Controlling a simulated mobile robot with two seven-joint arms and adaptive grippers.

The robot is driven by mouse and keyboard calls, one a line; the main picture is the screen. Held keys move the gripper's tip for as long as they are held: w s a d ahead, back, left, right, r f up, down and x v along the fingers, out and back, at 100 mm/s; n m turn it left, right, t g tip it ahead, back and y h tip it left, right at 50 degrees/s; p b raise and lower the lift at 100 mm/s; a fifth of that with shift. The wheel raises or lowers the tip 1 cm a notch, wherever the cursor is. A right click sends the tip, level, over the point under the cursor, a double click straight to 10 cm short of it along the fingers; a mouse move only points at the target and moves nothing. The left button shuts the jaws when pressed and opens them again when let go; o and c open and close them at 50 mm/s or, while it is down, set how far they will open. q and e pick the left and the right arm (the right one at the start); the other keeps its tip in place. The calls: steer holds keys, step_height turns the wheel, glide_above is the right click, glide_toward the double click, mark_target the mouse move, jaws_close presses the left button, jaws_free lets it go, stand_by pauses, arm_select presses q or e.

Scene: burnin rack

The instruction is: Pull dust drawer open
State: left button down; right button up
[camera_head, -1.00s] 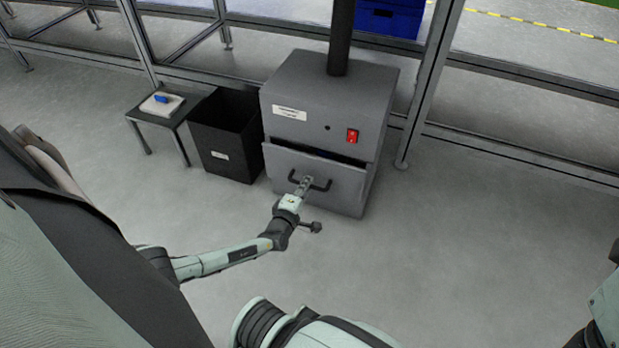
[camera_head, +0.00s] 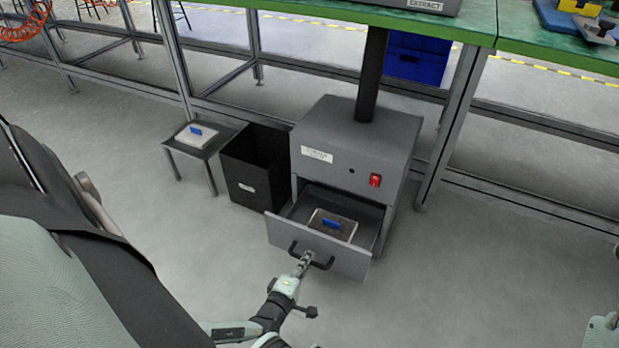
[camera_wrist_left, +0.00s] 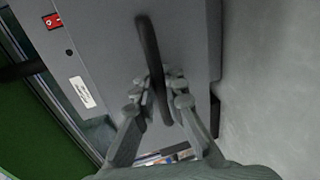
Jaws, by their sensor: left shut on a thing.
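The dust drawer (camera_head: 328,250) of the grey extractor cabinet (camera_head: 350,143) stands well open in the head view. Inside it lies a light-framed tray with a blue grip (camera_head: 331,224). My left gripper (camera_head: 303,263) is shut on the drawer's black bar handle (camera_head: 320,262), at the front face. In the left wrist view the handle (camera_wrist_left: 149,50) runs between the two fingers of the gripper (camera_wrist_left: 161,90). My right gripper is not in view; only a bit of what may be my right arm shows at the lower right edge.
A black open bin (camera_head: 256,166) stands left of the cabinet. Beside it a small table (camera_head: 208,149) bears a pale pad with a blue grip (camera_head: 196,131). A green-topped bench (camera_head: 390,15) on metal legs is behind. The floor in front and to the right is clear.

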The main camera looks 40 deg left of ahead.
arm_select(q)
steer(key=c, duration=1.6)
jaws_free()
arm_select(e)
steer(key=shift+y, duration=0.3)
arm_select(q)
steer(key=shift+o, duration=0.2)
